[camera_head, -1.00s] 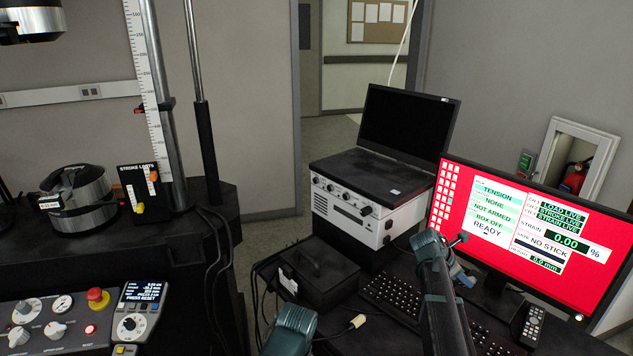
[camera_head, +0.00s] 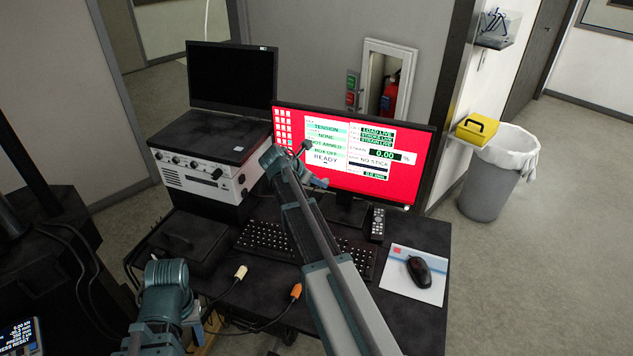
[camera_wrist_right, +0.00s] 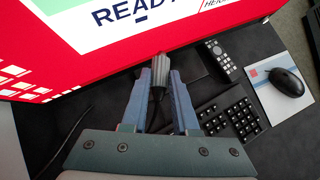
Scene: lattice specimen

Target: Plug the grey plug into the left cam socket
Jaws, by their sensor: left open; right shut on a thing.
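The grey plug (camera_wrist_right: 160,72) is between the fingertips of my right gripper (camera_wrist_right: 160,84) in the right wrist view, its ribbed end pointing away and a dark cable trailing back. In the head view my right gripper (camera_head: 290,165) holds the plug (camera_head: 306,146) in front of the monitor's left part, above the desk. The white instrument box (camera_head: 197,180) stands left of it, with a row of knobs or connectors on its front. I cannot tell which is the left cam socket. My left gripper (camera_head: 166,285) is low at the left, open; its fingertips are hard to make out.
A red-screened monitor (camera_head: 400,185) stands close behind the right gripper. A laptop (camera_head: 232,85) sits on the instrument box. A keyboard (camera_head: 262,240), remote (camera_head: 377,225) and mouse (camera_head: 419,271) lie on the desk. A white-tipped plug (camera_head: 240,272) and an orange one (camera_head: 296,291) lie near the front.

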